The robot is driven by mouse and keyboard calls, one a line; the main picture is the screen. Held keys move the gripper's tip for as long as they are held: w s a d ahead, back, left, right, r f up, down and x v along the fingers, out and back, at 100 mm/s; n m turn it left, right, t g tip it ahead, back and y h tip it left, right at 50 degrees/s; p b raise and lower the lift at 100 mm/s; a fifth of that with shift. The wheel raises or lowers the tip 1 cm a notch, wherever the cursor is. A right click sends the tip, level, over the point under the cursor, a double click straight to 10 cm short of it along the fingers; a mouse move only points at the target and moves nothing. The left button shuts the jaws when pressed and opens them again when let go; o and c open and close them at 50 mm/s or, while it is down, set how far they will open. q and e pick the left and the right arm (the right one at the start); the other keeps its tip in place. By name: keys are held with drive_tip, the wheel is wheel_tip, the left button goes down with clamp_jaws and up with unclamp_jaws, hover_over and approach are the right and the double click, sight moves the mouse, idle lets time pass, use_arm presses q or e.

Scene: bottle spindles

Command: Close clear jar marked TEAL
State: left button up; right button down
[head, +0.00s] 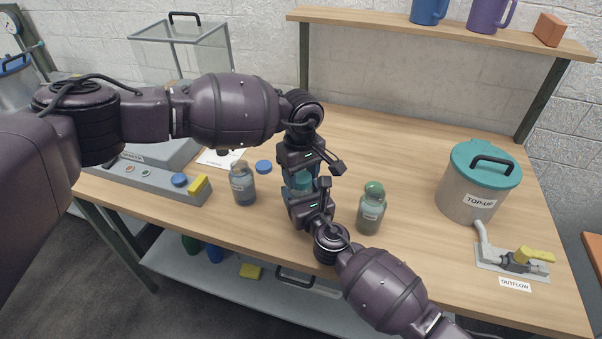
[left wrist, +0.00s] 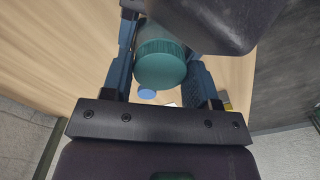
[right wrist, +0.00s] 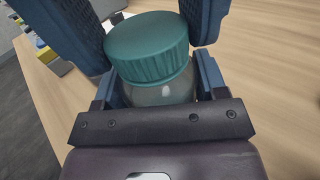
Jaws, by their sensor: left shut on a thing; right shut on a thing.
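A clear jar (right wrist: 165,94) with a ribbed teal lid (right wrist: 150,48) is held between my two grippers, near the table's front middle. In the head view the jar is mostly hidden by the grippers, and no marking on it can be read. My left gripper (head: 305,172) is shut on the teal lid from above; the lid also shows between its fingers in the left wrist view (left wrist: 160,65). My right gripper (head: 302,196) is shut on the jar's body from the front. The lid sits at the jar's mouth; whether it is screwed tight cannot be told.
An open jar (head: 243,187) stands to the left, with a blue lid (head: 263,167) lying behind it. Another jar (head: 371,213) stands right, a green lid (head: 375,188) by its top. Further right are the TOP-UP pot (head: 468,198) and the OUTFLOW valve (head: 515,262). The back middle is clear.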

use_arm(q)
drive_tip(key=o, duration=1)
drive_tip(key=shift+r, duration=2.25)
drive_tip(key=shift+f, duration=0.1)
drive_tip(key=shift+c, duration=0.3)
